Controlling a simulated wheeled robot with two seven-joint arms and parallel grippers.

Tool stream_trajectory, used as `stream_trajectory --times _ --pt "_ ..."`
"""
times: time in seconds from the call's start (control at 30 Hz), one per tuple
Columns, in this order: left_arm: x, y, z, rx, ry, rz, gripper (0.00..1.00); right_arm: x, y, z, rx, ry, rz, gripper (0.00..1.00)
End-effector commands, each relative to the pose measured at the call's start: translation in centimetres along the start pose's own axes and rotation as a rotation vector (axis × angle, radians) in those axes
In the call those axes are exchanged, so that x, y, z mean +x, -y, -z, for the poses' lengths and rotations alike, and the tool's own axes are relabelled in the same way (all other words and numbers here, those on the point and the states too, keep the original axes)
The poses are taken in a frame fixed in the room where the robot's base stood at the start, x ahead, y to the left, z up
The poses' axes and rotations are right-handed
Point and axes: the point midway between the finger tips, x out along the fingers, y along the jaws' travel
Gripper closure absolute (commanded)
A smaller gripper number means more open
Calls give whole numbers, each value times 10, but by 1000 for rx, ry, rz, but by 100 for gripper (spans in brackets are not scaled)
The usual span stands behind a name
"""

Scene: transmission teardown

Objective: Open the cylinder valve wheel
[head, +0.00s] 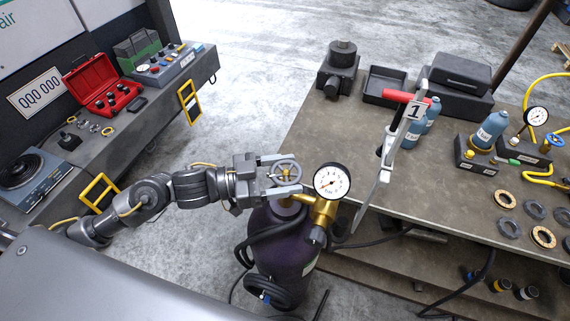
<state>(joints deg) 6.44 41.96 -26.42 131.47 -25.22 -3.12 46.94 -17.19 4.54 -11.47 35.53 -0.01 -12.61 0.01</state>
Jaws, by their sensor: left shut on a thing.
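The cylinder (283,243) is dark purple and stands on the floor beside the workbench. Its grey valve wheel (285,173) sits on top, above a brass valve body (322,213). A round white gauge (332,181) stands just right of the wheel. My left gripper (286,174) reaches in from the left, with one finger on the far side and one on the near side of the wheel. It is shut on the wheel's rim. My right gripper is not in view.
The workbench (335,137) on the right holds a dark tray (386,87), a red-handled tool (401,125), blue bottles (491,130) and several rings. A black hose (255,245) loops around the cylinder. A side counter on the left bears a red case (103,88).

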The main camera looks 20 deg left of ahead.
Motion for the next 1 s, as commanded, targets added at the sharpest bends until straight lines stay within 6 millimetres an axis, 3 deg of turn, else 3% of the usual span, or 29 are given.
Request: stream_trajectory --times 0.13,0.5,1.0 --pt "0 -2 2 -9 -3 134 59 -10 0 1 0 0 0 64" --pt "1 -2 0 -8 -3 408 59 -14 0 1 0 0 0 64" --pt "1 -2 0 1 -2 538 59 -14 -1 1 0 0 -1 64"
